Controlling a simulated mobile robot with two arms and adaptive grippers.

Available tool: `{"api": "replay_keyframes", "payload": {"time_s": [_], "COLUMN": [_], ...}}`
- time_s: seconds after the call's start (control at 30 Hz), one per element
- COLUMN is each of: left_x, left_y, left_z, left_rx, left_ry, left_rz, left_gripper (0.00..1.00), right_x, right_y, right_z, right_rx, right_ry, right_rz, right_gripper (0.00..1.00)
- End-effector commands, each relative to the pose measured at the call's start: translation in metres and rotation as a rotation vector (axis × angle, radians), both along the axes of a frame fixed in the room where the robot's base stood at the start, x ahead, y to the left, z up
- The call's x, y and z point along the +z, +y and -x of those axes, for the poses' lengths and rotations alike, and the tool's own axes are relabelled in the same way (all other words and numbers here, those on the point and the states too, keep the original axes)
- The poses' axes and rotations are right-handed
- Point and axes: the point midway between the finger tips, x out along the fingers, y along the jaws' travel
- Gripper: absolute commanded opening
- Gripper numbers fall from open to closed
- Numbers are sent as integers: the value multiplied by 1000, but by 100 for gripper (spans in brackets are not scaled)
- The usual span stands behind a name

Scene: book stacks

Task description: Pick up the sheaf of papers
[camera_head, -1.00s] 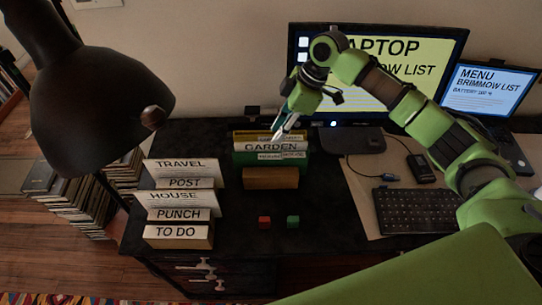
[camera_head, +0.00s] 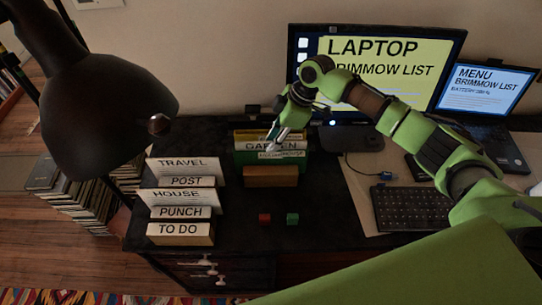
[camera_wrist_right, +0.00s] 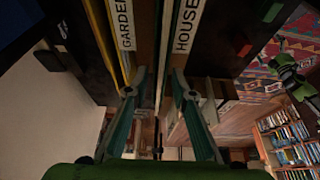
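My right gripper (camera_head: 274,142) is at the upright row of labelled papers and folders at the back of the dark desk, reaching down from above. In the right wrist view my right gripper (camera_wrist_right: 158,100) has its two fingers apart, with thin pale upright edges (camera_wrist_right: 160,50) between them. The GARDEN item (camera_wrist_right: 122,22) is on the left there and the HOUSE item (camera_wrist_right: 187,25) on the right. In the head view a small HOUSE label (camera_head: 283,154) shows in front of a green folder (camera_head: 240,159). I cannot tell which item is the sheaf. My left gripper is out of view.
A brown block (camera_head: 270,177) stands in front of the row. Red (camera_head: 265,219) and green (camera_head: 292,219) cubes lie nearer. Upright cards, including TRAVEL (camera_head: 183,164), stand left under a black lamp (camera_head: 100,110). A monitor (camera_head: 390,65) and keyboard (camera_head: 408,208) are right.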

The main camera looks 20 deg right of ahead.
Motion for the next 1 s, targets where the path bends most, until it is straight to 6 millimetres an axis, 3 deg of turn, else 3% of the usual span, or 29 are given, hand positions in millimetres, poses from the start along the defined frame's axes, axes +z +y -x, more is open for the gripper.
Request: {"api": "replay_keyframes", "payload": {"time_s": [0.5, 0.6, 1.0], "left_x": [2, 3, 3], "left_y": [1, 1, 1], "left_z": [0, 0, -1], "left_rx": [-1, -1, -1], "left_ry": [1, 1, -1], "left_rz": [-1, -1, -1], "left_gripper": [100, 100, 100], "right_x": [-4, -4, -3], "right_y": [0, 0, 0], "right_z": [0, 0, 0], "right_rx": [0, 0, 0], "right_ry": [0, 0, 0], "right_rz": [0, 0, -1], "right_gripper": [24, 0, 0]}}
